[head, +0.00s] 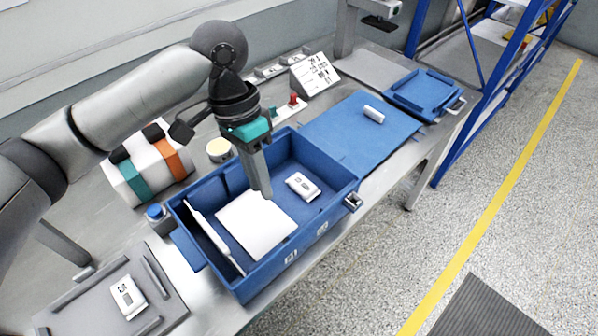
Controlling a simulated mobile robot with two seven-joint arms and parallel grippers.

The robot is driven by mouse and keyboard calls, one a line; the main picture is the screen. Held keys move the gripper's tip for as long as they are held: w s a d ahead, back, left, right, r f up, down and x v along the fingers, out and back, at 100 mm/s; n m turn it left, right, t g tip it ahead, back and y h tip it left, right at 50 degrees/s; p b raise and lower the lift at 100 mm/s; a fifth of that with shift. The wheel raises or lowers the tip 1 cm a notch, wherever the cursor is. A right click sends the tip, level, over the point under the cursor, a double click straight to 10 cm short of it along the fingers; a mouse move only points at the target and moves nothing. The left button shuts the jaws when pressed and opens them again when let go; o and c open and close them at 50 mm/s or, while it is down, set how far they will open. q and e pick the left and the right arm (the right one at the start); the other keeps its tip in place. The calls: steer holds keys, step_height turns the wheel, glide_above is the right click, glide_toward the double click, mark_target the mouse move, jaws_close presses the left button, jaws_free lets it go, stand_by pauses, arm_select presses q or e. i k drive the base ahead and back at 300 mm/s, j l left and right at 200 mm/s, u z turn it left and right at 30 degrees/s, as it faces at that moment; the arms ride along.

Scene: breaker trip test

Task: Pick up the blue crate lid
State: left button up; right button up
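The blue crate lid (425,92) appears to be the flat blue piece with raised edges at the far right end of the bench. A grey handle (455,106) shows at its right side. My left gripper (262,192) points down over the open blue crate (285,270), well to the left of the lid and apart from it. Its fingers overlap in this view, so I cannot tell whether they are open or shut. I see nothing clearly held. My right gripper is not in view.
The crate holds a white sheet and a white device (302,186). A blue mat (350,140) with a small white part (374,115) lies between crate and lid. A blue rack (470,130) stands right of the lid.

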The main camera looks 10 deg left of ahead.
mark_target(364, 127)
steer(key=i+l, duration=1.15)
